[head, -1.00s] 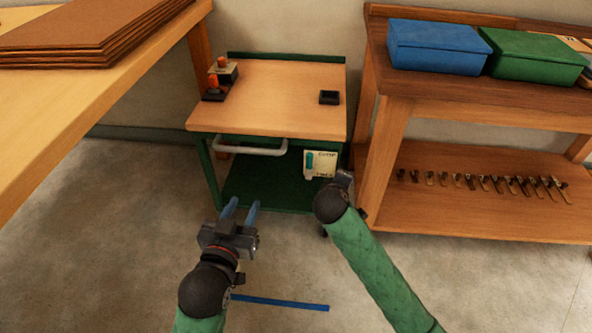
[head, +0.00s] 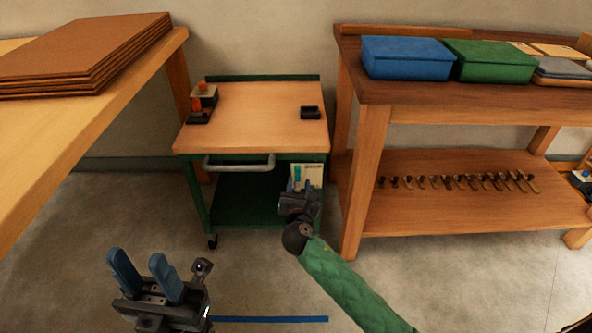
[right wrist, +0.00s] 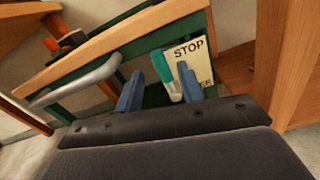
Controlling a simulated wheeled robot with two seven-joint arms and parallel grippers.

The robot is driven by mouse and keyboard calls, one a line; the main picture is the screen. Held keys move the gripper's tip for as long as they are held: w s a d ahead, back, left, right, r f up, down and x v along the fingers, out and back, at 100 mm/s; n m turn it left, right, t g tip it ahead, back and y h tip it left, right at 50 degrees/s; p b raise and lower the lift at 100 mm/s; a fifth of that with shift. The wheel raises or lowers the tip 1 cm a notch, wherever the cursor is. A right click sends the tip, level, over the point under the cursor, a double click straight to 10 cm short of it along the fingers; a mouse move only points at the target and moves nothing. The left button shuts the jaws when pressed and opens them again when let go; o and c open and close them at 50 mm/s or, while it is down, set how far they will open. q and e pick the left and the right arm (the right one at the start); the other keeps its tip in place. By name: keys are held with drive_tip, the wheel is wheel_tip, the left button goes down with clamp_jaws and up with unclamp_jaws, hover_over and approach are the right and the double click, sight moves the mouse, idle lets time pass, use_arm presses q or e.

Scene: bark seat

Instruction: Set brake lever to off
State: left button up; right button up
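The brake lever (head: 297,172), with a teal handle, is on a pale label plate (head: 312,174) at the front right of the green cart (head: 206,205). In the right wrist view, the lever (right wrist: 162,68) stands upright, tilted slightly left. The plate (right wrist: 198,58) reads STOP at the top; its lower word is mostly hidden. My right gripper (head: 299,186) is open in front of the lever. In the wrist view its blue fingers lie either side of the lever's lower part, with no contact clear. My left gripper (head: 141,274) is open and empty above the floor, at lower left.
A wooden bench (head: 350,205) stands close on the right; another table (head: 100,115) is on the left. A blue strip (head: 270,319) lies on the floor.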

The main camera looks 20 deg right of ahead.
sight(298, 171)
drive_tip(key=shift+w+d+r+n+b, duration=0.1)
drive_tip(key=shift+w+d+n+b, duration=0.25)
drive_tip(key=shift+w, duration=0.9)
drive_tip(key=shift+w+d+f+n+b, duration=0.1)
drive_tip(key=shift+w+d+n+b, duration=0.25)
drive_tip(key=shift+w, duration=0.95)
drive_tip(key=shift+w+d+r+n+b, duration=0.1)
drive_tip(key=shift+w+d+n+b, duration=0.25)
drive_tip(key=shift+w, duration=0.9)
drive_tip(key=shift+a, duration=0.15)
clamp_jaws()
